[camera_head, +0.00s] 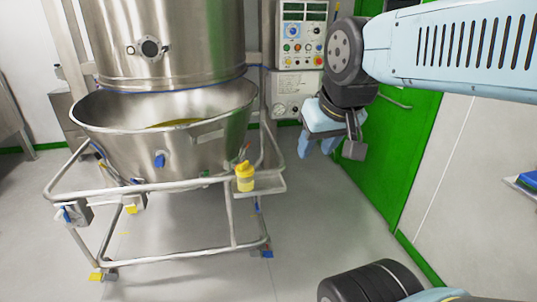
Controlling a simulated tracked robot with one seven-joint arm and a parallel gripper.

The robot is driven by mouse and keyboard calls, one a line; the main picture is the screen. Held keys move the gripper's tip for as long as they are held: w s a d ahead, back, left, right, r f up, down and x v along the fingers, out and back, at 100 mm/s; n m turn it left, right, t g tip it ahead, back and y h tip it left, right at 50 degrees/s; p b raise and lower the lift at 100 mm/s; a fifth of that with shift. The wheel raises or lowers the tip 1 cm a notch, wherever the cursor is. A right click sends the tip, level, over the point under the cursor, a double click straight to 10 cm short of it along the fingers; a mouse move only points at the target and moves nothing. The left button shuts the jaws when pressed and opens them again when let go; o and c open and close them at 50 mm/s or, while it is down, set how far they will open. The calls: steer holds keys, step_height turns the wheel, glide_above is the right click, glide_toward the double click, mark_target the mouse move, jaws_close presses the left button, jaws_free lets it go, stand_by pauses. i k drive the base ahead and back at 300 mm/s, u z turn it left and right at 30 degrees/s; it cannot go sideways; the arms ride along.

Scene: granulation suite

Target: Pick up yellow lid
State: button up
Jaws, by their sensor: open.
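A small bottle with a yellow lid (244,165) stands upright on the metal side shelf (268,184) of the trolley. The bottle's body (245,182) looks pale yellow and see-through. The lid appears to sit on top of the bottle. My gripper (318,147) is to the right of the bottle and higher in the picture, apart from it.
A large steel bowl (185,151) with yellowish material sits in the tubular trolley frame (150,187), left of the bottle. A steel vessel (165,40) hangs above it. A control panel (303,35) and a green door (395,150) are behind. Grey floor at front is clear.

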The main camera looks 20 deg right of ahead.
mark_target(244, 169)
steer(key=z, duration=0.4)
steer(key=i, duration=1.15)
steer(key=z, duration=0.2)
